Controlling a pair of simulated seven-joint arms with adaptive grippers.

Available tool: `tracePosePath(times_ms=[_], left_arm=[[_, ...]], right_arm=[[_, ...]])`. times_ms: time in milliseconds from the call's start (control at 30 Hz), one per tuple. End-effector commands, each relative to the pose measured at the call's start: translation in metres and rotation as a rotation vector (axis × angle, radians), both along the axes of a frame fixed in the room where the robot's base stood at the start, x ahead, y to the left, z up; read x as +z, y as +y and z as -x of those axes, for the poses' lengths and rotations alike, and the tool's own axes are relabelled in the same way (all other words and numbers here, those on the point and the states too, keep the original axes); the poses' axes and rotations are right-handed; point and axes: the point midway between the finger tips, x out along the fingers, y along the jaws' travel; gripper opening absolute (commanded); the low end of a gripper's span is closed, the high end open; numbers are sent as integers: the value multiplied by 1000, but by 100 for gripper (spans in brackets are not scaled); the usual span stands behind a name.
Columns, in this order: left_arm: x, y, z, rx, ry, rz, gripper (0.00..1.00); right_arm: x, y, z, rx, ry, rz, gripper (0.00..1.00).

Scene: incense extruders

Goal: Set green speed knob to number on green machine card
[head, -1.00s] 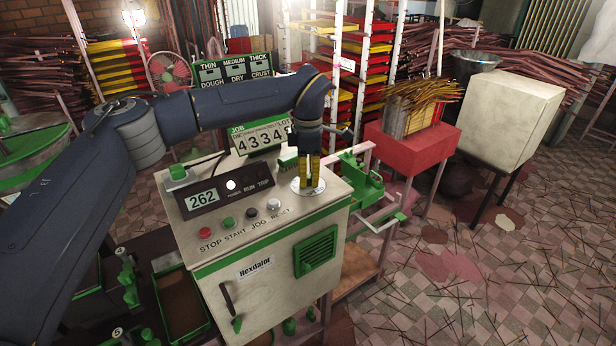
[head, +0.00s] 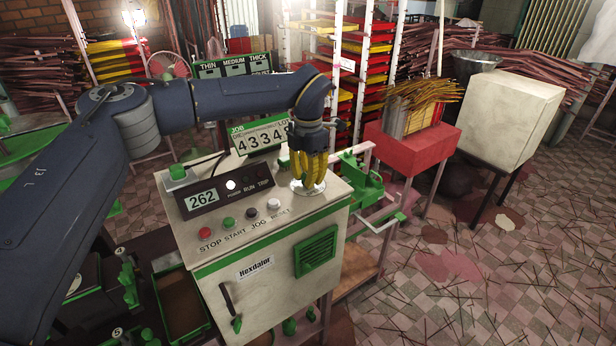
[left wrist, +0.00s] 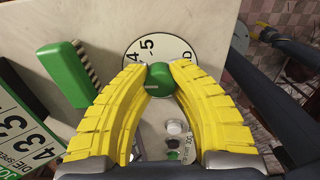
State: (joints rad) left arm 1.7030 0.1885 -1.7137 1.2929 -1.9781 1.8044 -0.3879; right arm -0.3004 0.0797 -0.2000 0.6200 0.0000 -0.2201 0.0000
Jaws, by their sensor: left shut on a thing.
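The green speed knob (left wrist: 160,80) sits on a white numbered dial (left wrist: 140,54) on the machine's top panel. My left gripper (head: 308,186) points down over the dial, and its yellow fingers (left wrist: 160,76) are shut on the knob. The green-topped job card (head: 262,138) stands at the back of the panel and reads 4334. The green and white machine (head: 262,268) has a display (head: 203,199) reading 262. My right gripper is not in view.
Stop, start, jog and reset buttons (head: 228,222) line the panel's front. A red stand (head: 412,146) with incense sticks and a pale cabinet (head: 512,112) are to the right.

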Motion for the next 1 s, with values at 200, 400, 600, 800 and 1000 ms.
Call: tracePosePath(times_ms=[200,400,600,800,1000], left_arm=[[0,0,0,28,0,0,0],[0,0,0,29,1,-1,0],[0,0,0,29,1,-1,26],[0,0,0,28,0,0,49],[0,0,0,28,1,1,52]], right_arm=[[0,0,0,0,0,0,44],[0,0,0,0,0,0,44],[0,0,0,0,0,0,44],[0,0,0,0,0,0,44],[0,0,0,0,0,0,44]])
